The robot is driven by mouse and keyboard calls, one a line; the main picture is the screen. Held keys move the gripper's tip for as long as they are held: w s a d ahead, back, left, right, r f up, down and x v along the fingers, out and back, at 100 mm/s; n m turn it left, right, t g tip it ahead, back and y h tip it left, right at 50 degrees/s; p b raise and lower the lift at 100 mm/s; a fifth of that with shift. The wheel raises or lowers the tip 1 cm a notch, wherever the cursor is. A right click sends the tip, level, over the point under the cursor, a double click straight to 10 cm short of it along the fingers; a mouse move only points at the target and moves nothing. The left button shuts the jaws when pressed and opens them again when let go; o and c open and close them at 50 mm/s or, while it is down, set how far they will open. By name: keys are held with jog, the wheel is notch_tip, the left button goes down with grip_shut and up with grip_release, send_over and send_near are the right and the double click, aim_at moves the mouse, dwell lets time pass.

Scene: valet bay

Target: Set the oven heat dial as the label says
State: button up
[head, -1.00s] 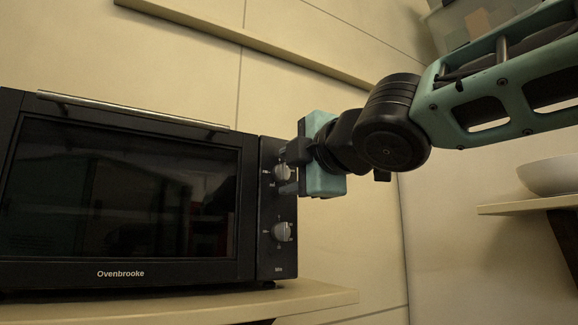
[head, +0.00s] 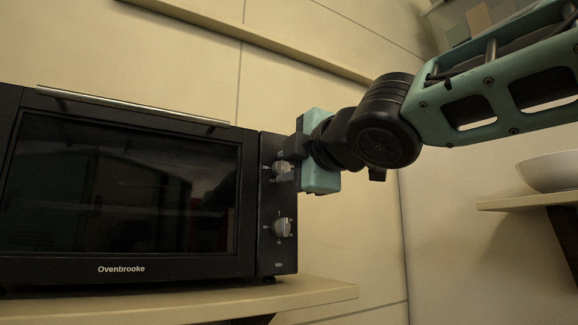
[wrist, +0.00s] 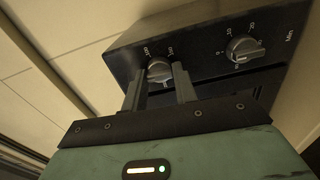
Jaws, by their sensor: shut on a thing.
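The black oven (head: 60,264), marked Ovenbrooke, stands at the left in the head view with its door shut. Its upper dial (head: 281,168), the heat dial, is grey and partly hidden by my gripper (head: 290,166). In the wrist view the fingers of my gripper (wrist: 161,84) are shut on the heat dial (wrist: 159,69), one on each side. Small white numbers show around this dial; its pointer setting is hard to read. The lower dial (head: 282,228) is free; in the wrist view this dial (wrist: 244,48) has the marks 10, 20 and Min. I see no instruction label.
The oven rests on a cream shelf (head: 325,293). A white bowl (head: 550,172) sits on another shelf (head: 510,206) at the right, below my arm. A ledge (head: 290,65) runs along the cream wall behind. There is open room right of the oven.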

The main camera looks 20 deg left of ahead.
jog(key=m+b, duration=0.2)
jog(key=m, duration=0.4)
jog(key=shift+f+b, duration=0.15)
jog(key=shift+b, duration=0.15)
jog(key=m+b, duration=0.2)
jog(key=m, duration=0.2)
jog(key=m+b, duration=0.2)
jog(key=m, duration=0.1)
jog(key=shift+m, duration=0.4)
jog(key=m+b, duration=0.2)
jog(key=m, duration=0.4)
jog(key=m+b, duration=0.1)
jog(key=m, duration=0.2)
jog(key=shift+m, duration=0.4)
jog(key=shift+m+b, duration=0.3)
jog(key=shift+m, duration=1.6)
